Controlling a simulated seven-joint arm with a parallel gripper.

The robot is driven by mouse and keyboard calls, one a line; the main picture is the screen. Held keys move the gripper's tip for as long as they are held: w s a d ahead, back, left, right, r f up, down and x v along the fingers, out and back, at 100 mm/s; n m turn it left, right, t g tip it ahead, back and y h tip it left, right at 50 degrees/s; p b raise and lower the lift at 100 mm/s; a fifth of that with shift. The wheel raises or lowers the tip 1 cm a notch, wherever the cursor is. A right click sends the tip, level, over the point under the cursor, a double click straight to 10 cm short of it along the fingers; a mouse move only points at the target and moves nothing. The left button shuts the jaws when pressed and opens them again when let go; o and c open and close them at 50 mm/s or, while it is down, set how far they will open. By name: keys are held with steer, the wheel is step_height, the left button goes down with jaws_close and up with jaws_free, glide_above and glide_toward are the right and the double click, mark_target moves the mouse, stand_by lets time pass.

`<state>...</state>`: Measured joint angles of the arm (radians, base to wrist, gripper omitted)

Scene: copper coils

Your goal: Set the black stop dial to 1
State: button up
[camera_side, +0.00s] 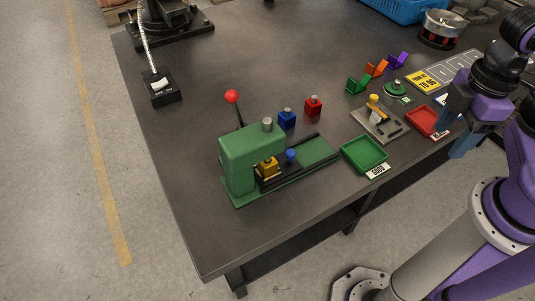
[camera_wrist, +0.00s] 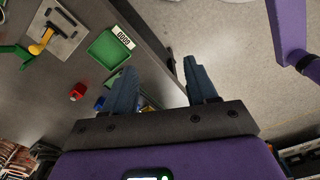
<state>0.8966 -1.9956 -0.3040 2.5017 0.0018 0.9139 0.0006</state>
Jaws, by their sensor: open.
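I cannot make out a black stop dial with readable numbers in either view. A green press (camera_side: 238,155) stands on the bench in the side view, with a red-balled lever (camera_side: 232,97) and a grey cylindrical knob (camera_side: 267,124) on top. A yellow block (camera_side: 267,168) and a blue knob (camera_side: 291,156) sit at its black slide. My gripper (camera_side: 455,132) is open and empty, pointing down at the right, near the red tray and well apart from the press. Its two fingers show spread in the wrist view (camera_wrist: 160,70).
A green tray (camera_side: 364,166) lies right of the press, before a fixture with a yellow handle (camera_side: 373,99). A red tray (camera_side: 437,122) is near my gripper. Blue (camera_side: 287,120) and red (camera_side: 313,107) blocks stand behind the press. The bench's left part is mostly clear.

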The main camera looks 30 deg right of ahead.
steer(key=w+a+r+m, duration=0.2)
steer(key=w+a+m, duration=0.3)
steer(key=w+a, duration=1.05)
steer(key=w+a+f+m, duration=0.2)
steer(key=w+f, duration=0.1)
steer(key=w, duration=0.7)
steer(key=w+a+f+m, duration=0.2)
steer(key=w+a+m, duration=0.1)
steer(key=w, duration=0.7)
steer(key=f, duration=1.7)
steer(key=shift+s+d+f, duration=0.1)
steer(key=shift+s+d, duration=0.05)
steer(key=shift+s, duration=0.05)
steer(key=c, duration=1)
